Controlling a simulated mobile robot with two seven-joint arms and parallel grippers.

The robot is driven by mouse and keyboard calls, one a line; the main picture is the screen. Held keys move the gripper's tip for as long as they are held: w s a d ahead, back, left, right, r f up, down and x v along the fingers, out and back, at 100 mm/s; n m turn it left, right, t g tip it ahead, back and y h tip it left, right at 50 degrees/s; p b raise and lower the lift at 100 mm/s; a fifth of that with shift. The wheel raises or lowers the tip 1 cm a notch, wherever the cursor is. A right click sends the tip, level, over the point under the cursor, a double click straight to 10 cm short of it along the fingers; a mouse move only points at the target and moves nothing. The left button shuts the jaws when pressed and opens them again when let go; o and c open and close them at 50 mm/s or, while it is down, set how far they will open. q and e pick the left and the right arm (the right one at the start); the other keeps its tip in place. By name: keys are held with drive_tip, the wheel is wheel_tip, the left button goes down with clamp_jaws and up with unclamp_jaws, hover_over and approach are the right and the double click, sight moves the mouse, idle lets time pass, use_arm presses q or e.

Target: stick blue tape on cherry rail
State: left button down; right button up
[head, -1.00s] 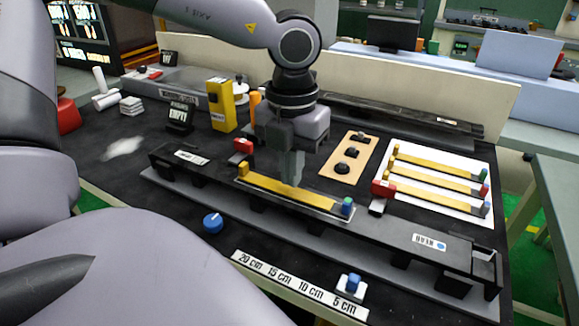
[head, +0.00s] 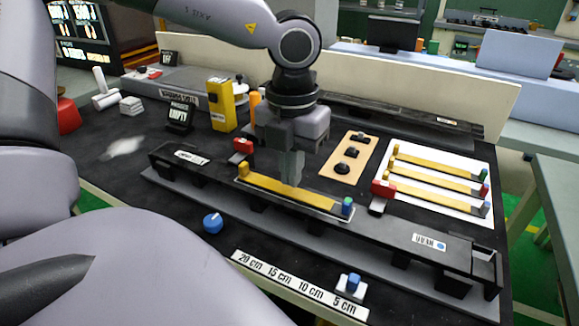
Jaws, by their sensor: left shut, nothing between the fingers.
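My left gripper (head: 291,175) points down with its fingers together and nothing between them. Its tips are at the middle of a yellow tape strip (head: 268,190), touching or just above it; I cannot tell which. This strip has a yellow block at its left end and a blue knob (head: 347,207) at its right end. It lies lengthwise along the long black rail (head: 385,232), which crosses the middle of the bench. No cherry colour shows on the rail, and its white label (head: 430,243) is not clearly legible. My right gripper is not in view.
Red clamps (head: 243,146) (head: 383,189) stand near both strip ends. A white board (head: 440,172) at right holds several yellow strips with coloured knobs. A small display (head: 179,116) reads EMPTY. A blue dial (head: 213,222) and a centimetre scale (head: 296,284) lie in front.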

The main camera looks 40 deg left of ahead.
use_arm(q)
drive_tip(key=shift+f, duration=0.15)
idle(0.5)
drive_tip(key=shift+f+b, duration=0.65)
drive_tip(key=shift+b, duration=0.3)
idle(0.3)
drive_tip(key=shift+r, duration=0.1)
idle(0.4)
drive_tip(key=shift+r+p, duration=1.9)
drive_tip(key=shift+r, duration=1.5)
drive_tip(key=shift+r, duration=0.1)
